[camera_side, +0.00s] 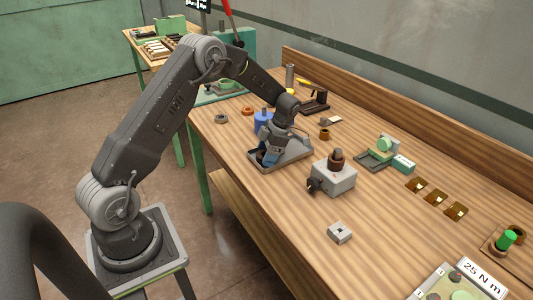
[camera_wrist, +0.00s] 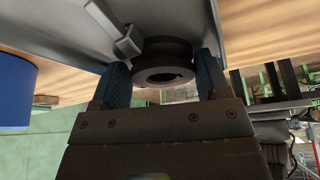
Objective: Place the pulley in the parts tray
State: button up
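The pulley (camera_wrist: 165,62) is a dark grooved wheel with a centre hole. In the wrist view it sits between the two blue fingers of my gripper (camera_wrist: 163,82). The finger pads are very close to its sides, and I cannot tell whether they touch it. The parts tray (camera_side: 291,155) is a shallow grey tray on the bench, and its grey floor also fills the top of the wrist view (camera_wrist: 60,22). In the side view my gripper (camera_side: 264,158) points down inside the left part of the tray, largely hiding the pulley.
A blue cylinder (camera_side: 262,121) stands just behind the tray and shows at the left of the wrist view (camera_wrist: 14,90). A grey block fixture (camera_side: 335,178) with a brown part on top stands right of the tray. A small grey block (camera_side: 339,232) lies nearer, with clear bench around it.

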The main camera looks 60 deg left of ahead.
jog(key=shift+s+d+f, duration=0.2)
jog(key=shift+d+f, duration=0.1)
jog(key=shift+f, duration=0.35)
jog(key=v, duration=1.3)
jog(key=s+d+r+m+t, duration=0.2)
jog(key=s+d+r+m, duration=0.25)
jog(key=r+m, duration=0.35)
jog(key=s+d+r+m+t, duration=0.3)
jog(key=s+d+r+m, duration=0.3)
jog(key=s+m, duration=0.15)
jog(key=s+d+m+t, duration=0.2)
jog(key=s+d+m, duration=0.1)
jog(key=s+m, duration=0.4)
jog(key=s+d+m+t+h, duration=0.1)
jog(key=s+d+m, duration=0.3)
jog(key=s+m, duration=0.4)
jog(key=shift+s+f+m+t+h, duration=0.2)
jog(key=shift+f+m+t+h, duration=0.15)
jog(key=shift+m+t, duration=0.5)
